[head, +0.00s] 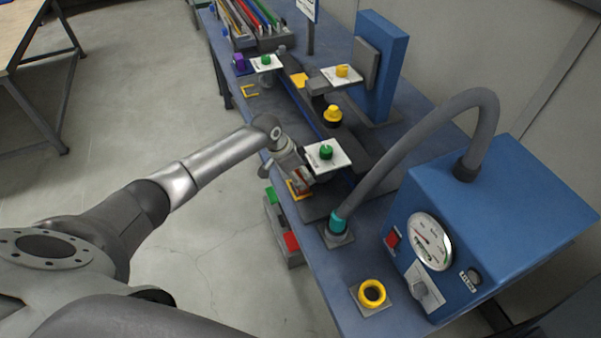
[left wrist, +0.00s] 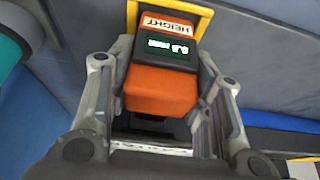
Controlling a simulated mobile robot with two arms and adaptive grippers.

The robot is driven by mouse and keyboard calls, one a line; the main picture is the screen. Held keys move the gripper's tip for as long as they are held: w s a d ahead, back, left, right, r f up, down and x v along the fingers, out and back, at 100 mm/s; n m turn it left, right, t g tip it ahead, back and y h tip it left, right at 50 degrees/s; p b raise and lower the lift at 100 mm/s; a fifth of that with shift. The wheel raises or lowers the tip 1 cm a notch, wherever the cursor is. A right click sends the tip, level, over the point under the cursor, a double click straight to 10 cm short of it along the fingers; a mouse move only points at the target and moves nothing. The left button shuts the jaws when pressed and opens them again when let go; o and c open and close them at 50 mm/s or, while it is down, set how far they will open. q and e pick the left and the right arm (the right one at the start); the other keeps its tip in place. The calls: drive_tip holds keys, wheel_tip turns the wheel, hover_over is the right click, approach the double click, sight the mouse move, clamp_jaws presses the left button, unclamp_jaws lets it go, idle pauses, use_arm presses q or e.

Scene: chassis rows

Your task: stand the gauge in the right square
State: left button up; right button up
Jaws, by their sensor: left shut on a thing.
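The gauge (left wrist: 160,88) is an orange and black block with a HEIGHT label and a small lit display. My left gripper (left wrist: 165,72) is shut on it, a finger on each side, in the left wrist view. A yellow square outline (left wrist: 200,18) shows around the gauge's far end there; I cannot tell whether the gauge touches the surface. In the head view my left gripper (head: 298,178) is at the near yellow square (head: 294,190) on the bench's left edge, mostly covering the gauge. My right gripper is not in view.
A white plate with a green knob (head: 327,155) stands close beside my left gripper. A blue machine (head: 500,220) with a dial and grey hose fills the bench's right side. A bin with green and red parts (head: 283,228) sits below the bench edge.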

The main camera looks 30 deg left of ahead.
use_arm(q)
drive_tip(key=shift+f, duration=0.1)
drive_tip(key=o, duration=1.2)
drive_tip(key=shift+o, duration=0.2)
drive_tip(key=v, duration=1.2)
